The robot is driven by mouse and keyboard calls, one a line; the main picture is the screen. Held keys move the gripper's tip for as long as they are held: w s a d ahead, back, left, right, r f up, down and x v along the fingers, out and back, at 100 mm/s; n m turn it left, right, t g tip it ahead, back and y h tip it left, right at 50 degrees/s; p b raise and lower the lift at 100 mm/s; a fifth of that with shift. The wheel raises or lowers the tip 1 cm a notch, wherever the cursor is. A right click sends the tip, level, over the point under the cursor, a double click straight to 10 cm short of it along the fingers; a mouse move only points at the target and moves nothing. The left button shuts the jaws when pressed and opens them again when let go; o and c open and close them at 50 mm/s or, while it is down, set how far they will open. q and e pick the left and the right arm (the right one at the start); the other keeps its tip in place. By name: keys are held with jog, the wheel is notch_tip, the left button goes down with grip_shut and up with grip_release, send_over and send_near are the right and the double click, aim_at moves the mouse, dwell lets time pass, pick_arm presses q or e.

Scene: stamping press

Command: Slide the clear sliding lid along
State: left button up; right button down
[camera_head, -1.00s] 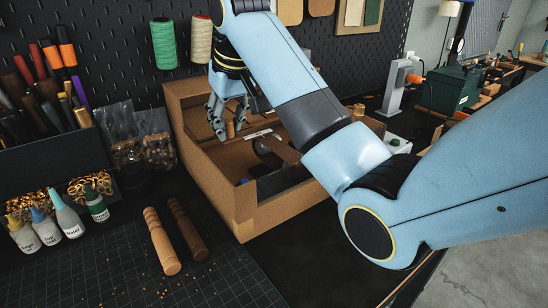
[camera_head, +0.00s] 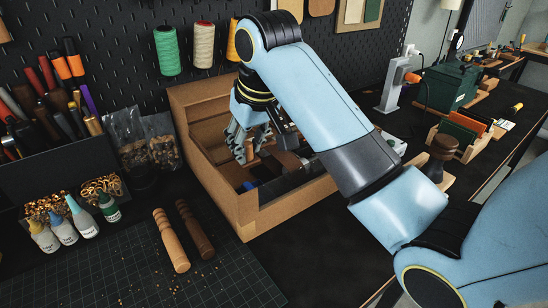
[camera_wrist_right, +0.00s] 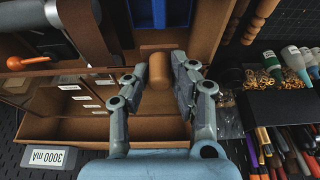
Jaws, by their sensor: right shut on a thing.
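My right gripper (camera_head: 248,148) reaches down into a brown wooden box (camera_head: 290,207) in the head view. In the right wrist view my right gripper (camera_wrist_right: 160,75) is shut on a short wooden knob (camera_wrist_right: 158,72), with a finger on each side. The knob also shows as a small light peg in the head view (camera_head: 250,151). The clear sliding lid is see-through, and I cannot make out its edges in either view. My left gripper is not in view.
Two wooden handles (camera_head: 171,240) lie on the cutting mat (camera_head: 110,265) left of the box. Small glue bottles (camera_head: 84,222) and a tool holder (camera_head: 60,166) stand further left. A dark-topped stamp (camera_head: 438,158) is on the right. Bare black table lies before the box.

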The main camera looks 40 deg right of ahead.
jog(key=s+p, duration=0.6)
jog(key=s, duration=0.2)
jog(key=shift+s+a+r, duration=0.15)
jog(key=shift+a+r, duration=0.05)
jog(key=shift+a, duration=0.05)
jog(key=c, duration=1)
grip_release()
jog(key=shift+s+f, duration=0.1)
jog(key=shift+f, duration=0.05)
jog(key=v, duration=1.2)
